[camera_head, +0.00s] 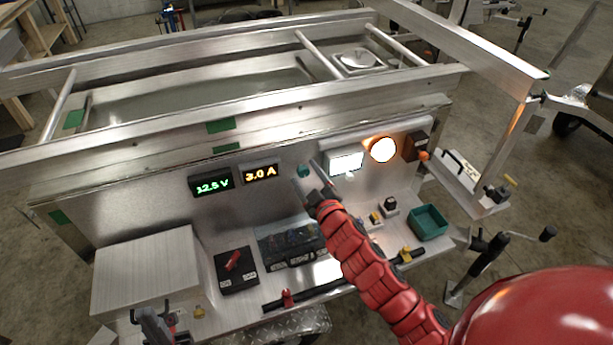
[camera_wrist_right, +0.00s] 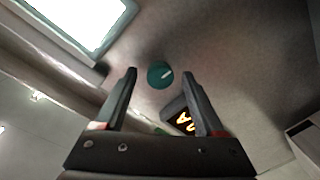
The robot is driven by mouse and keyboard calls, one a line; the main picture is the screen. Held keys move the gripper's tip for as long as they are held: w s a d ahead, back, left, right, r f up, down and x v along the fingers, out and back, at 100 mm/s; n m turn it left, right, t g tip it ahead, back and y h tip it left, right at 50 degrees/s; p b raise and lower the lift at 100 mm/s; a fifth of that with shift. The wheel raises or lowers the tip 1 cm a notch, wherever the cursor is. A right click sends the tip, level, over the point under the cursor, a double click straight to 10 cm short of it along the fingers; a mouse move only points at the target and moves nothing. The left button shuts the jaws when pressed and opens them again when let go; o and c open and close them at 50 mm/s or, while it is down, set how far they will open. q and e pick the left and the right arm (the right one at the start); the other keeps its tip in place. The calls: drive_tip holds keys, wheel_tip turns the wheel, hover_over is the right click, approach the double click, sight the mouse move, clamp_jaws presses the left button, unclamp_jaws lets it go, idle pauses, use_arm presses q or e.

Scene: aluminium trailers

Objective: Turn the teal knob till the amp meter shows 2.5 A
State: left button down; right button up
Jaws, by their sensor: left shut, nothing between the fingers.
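The teal knob (camera_head: 303,171) sits on the upright metal panel; its round face with a white pointer line shows in the right wrist view (camera_wrist_right: 160,74). The amp meter (camera_head: 261,173) is left of the knob and reads 3.0 A in orange; part of it shows in the right wrist view (camera_wrist_right: 181,121). My right gripper (camera_head: 308,177) is open in front of the knob. In the right wrist view its fingertips (camera_wrist_right: 159,77) stand apart on either side of the knob, with no clear contact. My left gripper (camera_head: 155,322) is shut and empty at the lower left.
A green voltmeter (camera_head: 212,185) reads 12.5 V. A lit white screen (camera_head: 346,163) and round lamp (camera_head: 383,149) are right of the knob. Below lie a red-switch box (camera_head: 236,270), a fuse block (camera_head: 291,245) and a teal tray (camera_head: 428,222). A metal box (camera_head: 150,270) stands left.

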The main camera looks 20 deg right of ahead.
drive_tip(key=s+d+p, duration=0.1)
drive_tip(key=s+p, duration=0.3)
drive_tip(key=s, duration=1.3)
drive_tip(key=shift+s+d+r, duration=0.2)
drive_tip(key=shift+d+r, duration=0.1)
drive_tip(key=shift+r, duration=0.15)
